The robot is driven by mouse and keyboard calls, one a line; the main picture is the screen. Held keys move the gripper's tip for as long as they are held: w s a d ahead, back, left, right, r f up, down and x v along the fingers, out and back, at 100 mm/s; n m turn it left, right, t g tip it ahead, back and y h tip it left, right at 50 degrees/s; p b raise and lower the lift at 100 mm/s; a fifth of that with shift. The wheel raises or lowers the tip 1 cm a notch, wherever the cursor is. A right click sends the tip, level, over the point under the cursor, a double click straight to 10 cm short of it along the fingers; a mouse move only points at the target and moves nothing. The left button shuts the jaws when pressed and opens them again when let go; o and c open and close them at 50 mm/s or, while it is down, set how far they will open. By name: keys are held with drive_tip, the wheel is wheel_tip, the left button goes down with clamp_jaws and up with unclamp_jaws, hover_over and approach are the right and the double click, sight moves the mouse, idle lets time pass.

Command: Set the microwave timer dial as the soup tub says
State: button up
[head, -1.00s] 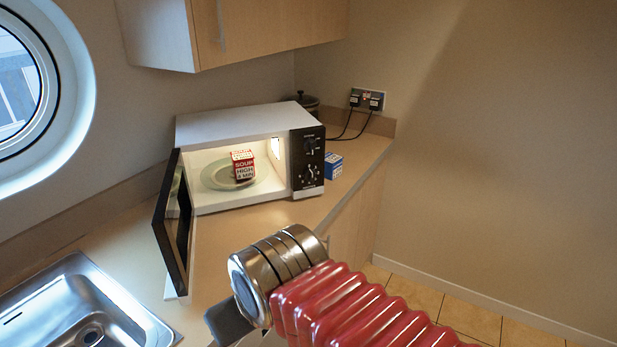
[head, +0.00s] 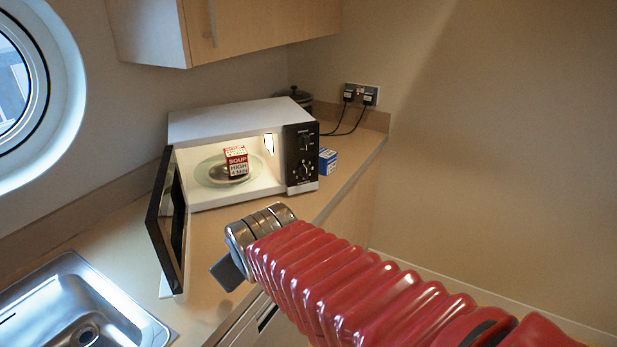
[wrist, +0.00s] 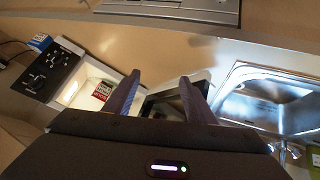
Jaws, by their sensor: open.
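The white microwave (head: 225,125) stands on the counter with its dark door (head: 168,220) swung open to the left. The soup tub (head: 237,160), red and white, sits on the glass plate inside; its label reads SOUP, HIGH and what looks like 4 MIN. The black control panel (head: 301,158) at the right carries an upper and a lower dial (head: 305,172); their settings are too small to read. My gripper (wrist: 162,92) is open and empty, in front of the microwave and apart from the panel. In the wrist view the panel (wrist: 48,70) lies left of my fingers.
A steel sink (head: 75,300) lies at the left front. A blue box (head: 327,161) stands right of the microwave. A wall socket (head: 361,94) holds two plugs with black cables. A cupboard (head: 225,30) hangs above. The counter between door and panel looks clear.

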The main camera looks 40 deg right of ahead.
drive_tip(key=w+d+f+n+t+h, duration=0.1)
drive_tip(key=w+d+n+t+h, duration=0.15)
drive_tip(key=w+d, duration=0.6)
drive_tip(key=n+t+h, duration=0.3)
drive_tip(key=n+t, duration=0.3)
drive_tip(key=n, duration=0.2)
approach(307, 174)
drive_tip(key=v, duration=0.5)
drive_tip(key=shift+w+a, duration=0.15)
drive_tip(key=shift+a, duration=0.05)
drive_tip(key=x, duration=1.4)
drive_tip(key=shift+d, duration=0.1)
drive_tip(key=shift+c, duration=0.5)
